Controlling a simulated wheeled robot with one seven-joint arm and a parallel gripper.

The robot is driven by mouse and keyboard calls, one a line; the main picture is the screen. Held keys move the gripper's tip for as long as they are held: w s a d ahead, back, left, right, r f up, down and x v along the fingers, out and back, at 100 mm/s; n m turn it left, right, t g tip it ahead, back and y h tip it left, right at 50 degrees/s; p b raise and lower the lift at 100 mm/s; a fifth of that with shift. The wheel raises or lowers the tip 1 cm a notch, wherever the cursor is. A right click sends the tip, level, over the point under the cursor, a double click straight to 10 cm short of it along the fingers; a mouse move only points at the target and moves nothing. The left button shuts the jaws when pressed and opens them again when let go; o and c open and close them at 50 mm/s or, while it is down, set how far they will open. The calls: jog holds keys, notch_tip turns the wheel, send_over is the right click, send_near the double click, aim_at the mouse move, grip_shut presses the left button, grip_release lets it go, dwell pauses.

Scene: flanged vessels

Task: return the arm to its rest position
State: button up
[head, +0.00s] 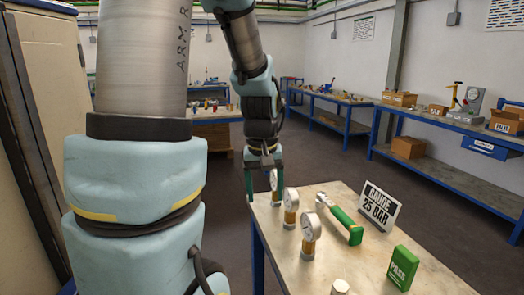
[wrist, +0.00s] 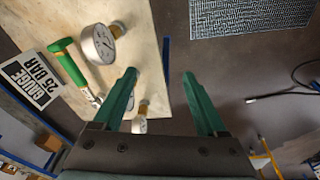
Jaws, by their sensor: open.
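My gripper (head: 263,196) hangs with its fingers pointing down at the far left corner of the worktable. Its two green fingers are apart. In the wrist view the open fingers (wrist: 159,76) have nothing between their tips; the table's edge and the floor show beyond. My arm fills the left of the head view, with the forearm reaching down to the gripper.
The worktable (head: 375,262) also holds two more gauges (head: 291,208) (head: 309,238), a green-handled tool (head: 345,222), a "GAUGE 25 BAR" sign (head: 380,206) and a green PASS block (head: 403,268). A beige cabinet (head: 50,90) stands at left. Open floor (head: 335,160) lies behind the table.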

jog(key=s+a+f+m, duration=0.1)
jog(key=s+a+f, duration=0.1)
jog(key=s+a, duration=0.45)
notch_tip(320, 180, down, 11)
jog(key=b, duration=1)
jog(key=shift+w+a+r, duration=0.15)
jog(key=shift+a+r, duration=0.05)
jog(key=shift+a, duration=0.25)
